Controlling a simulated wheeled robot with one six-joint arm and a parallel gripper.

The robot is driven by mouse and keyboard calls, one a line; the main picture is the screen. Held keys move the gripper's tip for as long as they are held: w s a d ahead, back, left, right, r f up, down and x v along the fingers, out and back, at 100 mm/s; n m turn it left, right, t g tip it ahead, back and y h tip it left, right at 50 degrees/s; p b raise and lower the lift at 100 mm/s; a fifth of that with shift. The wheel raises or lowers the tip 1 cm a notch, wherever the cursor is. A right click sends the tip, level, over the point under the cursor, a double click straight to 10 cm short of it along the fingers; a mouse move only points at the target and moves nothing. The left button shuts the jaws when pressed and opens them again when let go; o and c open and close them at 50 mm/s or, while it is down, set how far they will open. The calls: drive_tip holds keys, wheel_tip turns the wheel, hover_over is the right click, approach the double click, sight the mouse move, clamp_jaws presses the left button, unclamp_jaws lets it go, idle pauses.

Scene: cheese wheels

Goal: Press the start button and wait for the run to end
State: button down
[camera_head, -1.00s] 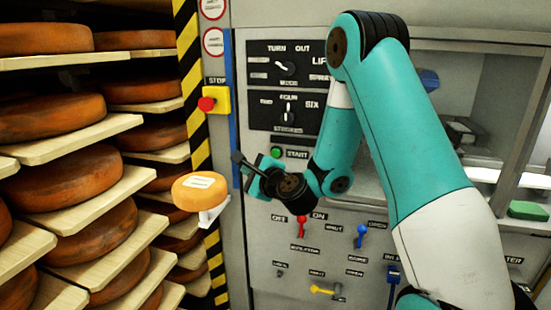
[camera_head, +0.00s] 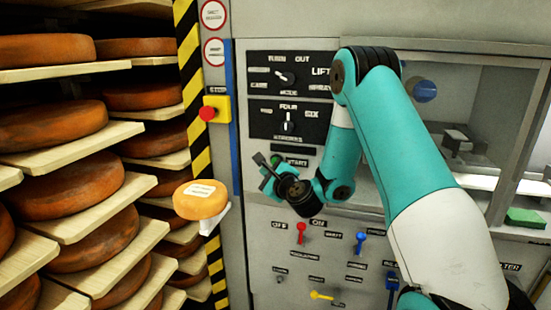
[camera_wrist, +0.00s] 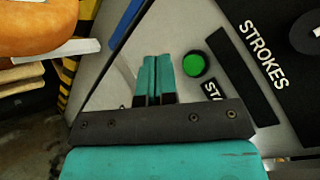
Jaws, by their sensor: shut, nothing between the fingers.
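The green start button (camera_wrist: 194,64) is round with a dark rim and sits on the grey machine panel, beside a black label partly reading START. In the head view the button (camera_head: 275,160) is small and partly covered by my gripper. My gripper (camera_head: 262,172) is in front of the panel at the button's lower left. In the wrist view my gripper's teal fingers (camera_wrist: 153,75) are closed together and empty, pointing at the panel just left of the button. I cannot tell whether they touch the panel.
A red stop button (camera_head: 207,113) on a yellow box is at the upper left. A small cheese (camera_head: 200,200) sits on a white bracket left of my gripper. Shelves of cheese wheels (camera_head: 70,185) fill the left. Red (camera_head: 301,233) and blue (camera_head: 361,243) levers are below.

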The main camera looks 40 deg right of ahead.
drive_tip(key=shift+w+d+p, duration=0.5)
drive_tip(key=shift+w+d, duration=0.15)
drive_tip(key=shift+d, duration=0.2)
drive_tip(key=shift+w+d+p, duration=0.5)
drive_tip(key=shift+w+d, duration=0.1)
drive_tip(key=shift+d, duration=0.2)
drive_tip(key=shift+w+d, duration=0.15)
idle(0.8)
drive_tip(key=shift+w+d+p, duration=0.1)
drive_tip(key=shift+d+p, duration=0.05)
drive_tip(key=shift+p, duration=0.15)
